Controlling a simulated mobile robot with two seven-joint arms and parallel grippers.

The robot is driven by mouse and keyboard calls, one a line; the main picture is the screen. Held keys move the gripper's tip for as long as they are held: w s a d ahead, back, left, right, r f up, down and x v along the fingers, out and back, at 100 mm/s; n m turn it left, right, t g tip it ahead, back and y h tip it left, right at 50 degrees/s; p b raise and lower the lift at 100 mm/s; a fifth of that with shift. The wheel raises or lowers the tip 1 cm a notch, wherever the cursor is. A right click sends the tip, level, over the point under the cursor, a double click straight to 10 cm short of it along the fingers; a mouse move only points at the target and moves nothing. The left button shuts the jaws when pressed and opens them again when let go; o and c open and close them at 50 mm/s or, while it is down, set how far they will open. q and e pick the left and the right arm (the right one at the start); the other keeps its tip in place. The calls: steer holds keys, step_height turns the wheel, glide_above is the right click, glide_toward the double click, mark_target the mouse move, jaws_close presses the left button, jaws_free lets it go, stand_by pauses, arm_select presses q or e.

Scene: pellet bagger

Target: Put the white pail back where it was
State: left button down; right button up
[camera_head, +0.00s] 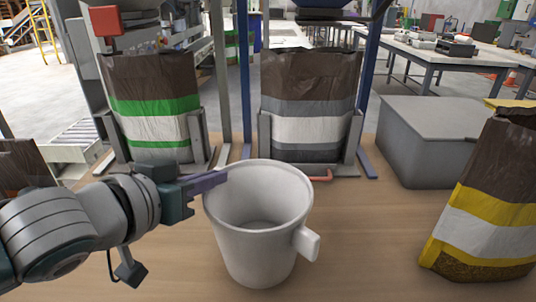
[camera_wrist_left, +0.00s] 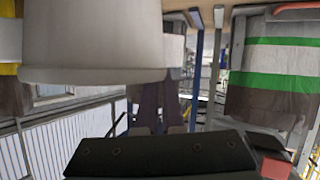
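The white pail (camera_head: 262,245) stands upright in the middle foreground, over the wooden table. Its handle points right, and its inside looks empty. My left gripper (camera_head: 222,176) reaches in from the left, with its purple fingers at the pail's left rim. In the left wrist view the pail (camera_wrist_left: 95,40) fills the upper left, upside down and close. My fingers (camera_wrist_left: 157,100) lie side by side there, and their tips are hidden behind the rim. I cannot tell whether they grip it. My right gripper is not in view.
Behind the pail stand a green-striped bag (camera_head: 155,110) and a grey-striped bag (camera_head: 310,105) in metal holders. A grey box (camera_head: 425,135) is at the back right. A yellow-striped bag (camera_head: 485,215) stands at the right. The table (camera_head: 370,230) is clear between pail and yellow-striped bag.

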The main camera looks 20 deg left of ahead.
arm_select(q)
steer(key=shift+f, duration=0.85)
steer(key=c, duration=1)
jaws_free()
steer(key=shift+c, duration=0.2)
